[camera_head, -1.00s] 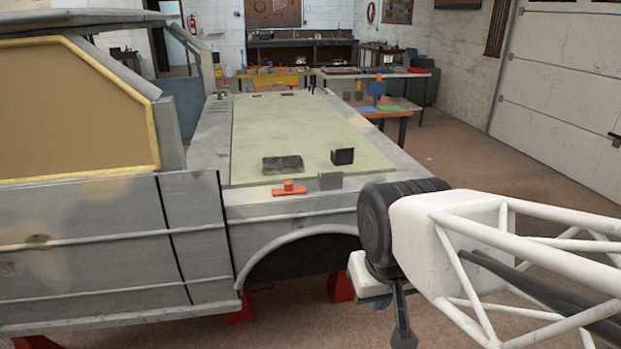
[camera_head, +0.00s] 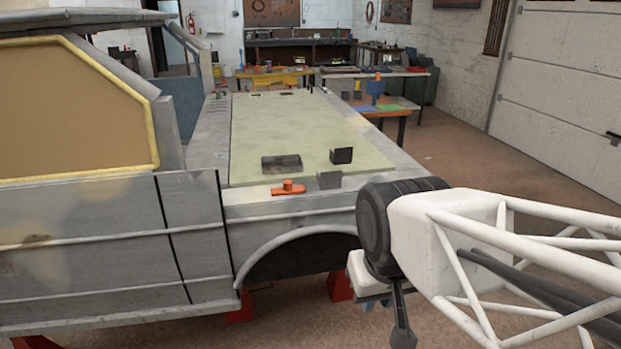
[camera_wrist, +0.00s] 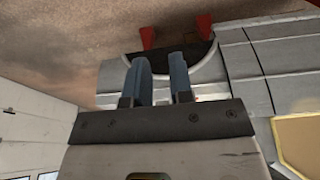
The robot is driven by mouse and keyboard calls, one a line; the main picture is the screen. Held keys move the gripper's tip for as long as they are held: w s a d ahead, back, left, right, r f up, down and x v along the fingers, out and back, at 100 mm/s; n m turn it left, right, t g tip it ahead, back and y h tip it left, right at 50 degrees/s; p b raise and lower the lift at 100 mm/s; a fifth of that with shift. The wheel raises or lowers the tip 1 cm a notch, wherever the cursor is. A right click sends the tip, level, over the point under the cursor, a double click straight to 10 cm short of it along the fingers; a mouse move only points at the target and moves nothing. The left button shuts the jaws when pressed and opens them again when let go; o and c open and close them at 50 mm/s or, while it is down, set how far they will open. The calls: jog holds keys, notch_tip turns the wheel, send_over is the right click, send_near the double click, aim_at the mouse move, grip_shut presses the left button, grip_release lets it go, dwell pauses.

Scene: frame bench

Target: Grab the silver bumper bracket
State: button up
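A small grey, squarish plate-like bracket (camera_head: 329,180) stands at the near edge of the vehicle's flat bed in the head view; it looks like the silver bumper bracket. My gripper (camera_wrist: 158,62) shows in the wrist view with two blue fingers apart and nothing held between them. In the head view only bits of its blue fingers (camera_head: 376,302) show under my wrist, below and right of the bracket, beside the wheel arch. The bracket cannot be made out in the wrist view.
An orange-red part (camera_head: 288,188) lies just left of the bracket. A dark flat block (camera_head: 282,162) and a black block (camera_head: 341,155) sit behind on the green mat (camera_head: 285,125). The vehicle's side panel (camera_head: 195,240) is close to my arm. Open floor (camera_head: 465,155) lies to the right.

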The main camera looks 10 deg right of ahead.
jog(key=shift+o, duration=1)
jog(key=w+d+r+n, duration=0.1)
jog(key=w+r+n, duration=0.15)
jog(key=w, duration=0.55)
jog(key=w+r+n, duration=0.2)
jog(key=w+r, duration=0.1)
jog(key=w, duration=0.5)
jog(key=n+g, duration=0.3)
jog(key=n, duration=1.1)
send_over(329, 177)
notch_tip(329, 177, down, 11)
jog(key=shift+w+f, duration=0.25)
jog(key=shift+f, duration=0.1)
